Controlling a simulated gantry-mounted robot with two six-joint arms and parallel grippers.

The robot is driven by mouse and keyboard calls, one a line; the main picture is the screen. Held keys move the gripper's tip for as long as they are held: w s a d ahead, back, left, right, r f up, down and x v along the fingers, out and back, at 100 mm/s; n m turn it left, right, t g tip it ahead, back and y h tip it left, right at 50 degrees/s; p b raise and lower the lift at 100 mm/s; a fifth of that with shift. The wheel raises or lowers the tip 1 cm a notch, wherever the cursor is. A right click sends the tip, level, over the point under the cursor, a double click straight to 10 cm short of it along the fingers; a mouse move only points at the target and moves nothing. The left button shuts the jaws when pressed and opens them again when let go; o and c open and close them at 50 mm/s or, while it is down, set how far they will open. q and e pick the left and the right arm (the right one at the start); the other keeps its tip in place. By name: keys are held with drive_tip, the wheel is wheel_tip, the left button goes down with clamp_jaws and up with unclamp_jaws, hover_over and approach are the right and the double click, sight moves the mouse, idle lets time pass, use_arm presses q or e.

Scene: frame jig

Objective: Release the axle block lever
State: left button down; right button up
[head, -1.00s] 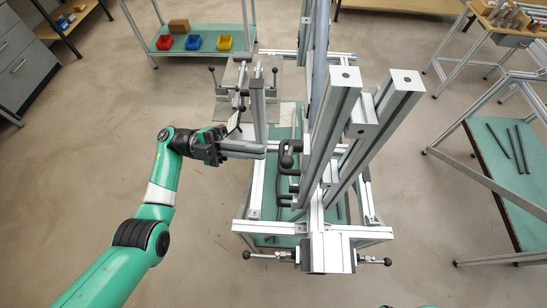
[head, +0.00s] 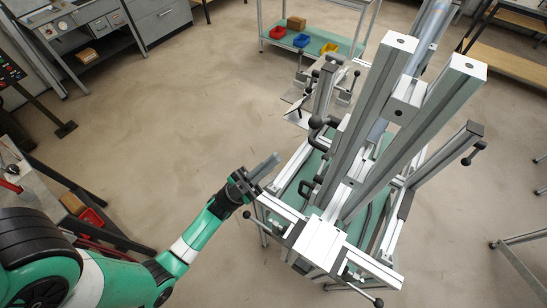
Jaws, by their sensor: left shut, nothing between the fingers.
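The frame jig stands at the right in the head view, with tall aluminium uprights (head: 370,125) over a green base. A black lever with a ball knob (head: 316,122) sits at its left side, beside the uprights. Other ball-ended levers are on the front block (head: 322,246) and on the right post. I cannot tell which one is the axle block lever. My left gripper (head: 269,164) is shut and empty, in front of the jig's left corner, apart from the black lever. My right gripper is out of view.
A shelf cart with red, blue and yellow bins (head: 301,41) stands at the back. A bench with a red bin (head: 91,217) is at the lower left. The floor (head: 180,120) left of the jig is clear.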

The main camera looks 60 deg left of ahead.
use_arm(q)
drive_tip(key=p+x, duration=0.2)
drive_tip(key=x, duration=0.8)
drive_tip(key=shift+w+r+p, duration=0.25)
drive_tip(key=shift+r+p, duration=0.1)
drive_tip(key=shift+p, duration=0.05)
drive_tip(key=shift+w+a+r+n+g+y+p, duration=0.25)
drive_tip(key=shift+r+n+g+y+p, duration=0.65)
drive_tip(key=shift+p, duration=1.8)
drive_tip(key=shift+w+a+r+n+g+y+p, duration=0.1)
drive_tip(key=shift+w+r+n+g+y+p, duration=0.25)
drive_tip(key=shift+r+n+y+p, duration=1.55)
drive_tip(key=shift+w+a+f+n+g+y+p, duration=0.1)
drive_tip(key=shift+w+f+n+g+y+p, duration=0.4)
drive_tip(key=shift+p, duration=3.05)
drive_tip(key=shift+r, duration=0.15)
drive_tip(key=shift+s, duration=0.15)
drive_tip(key=s+f, duration=0.1)
drive_tip(key=s, duration=1.2)
drive_tip(key=shift+s+d, duration=0.15)
drive_tip(key=shift+s, duration=0.25)
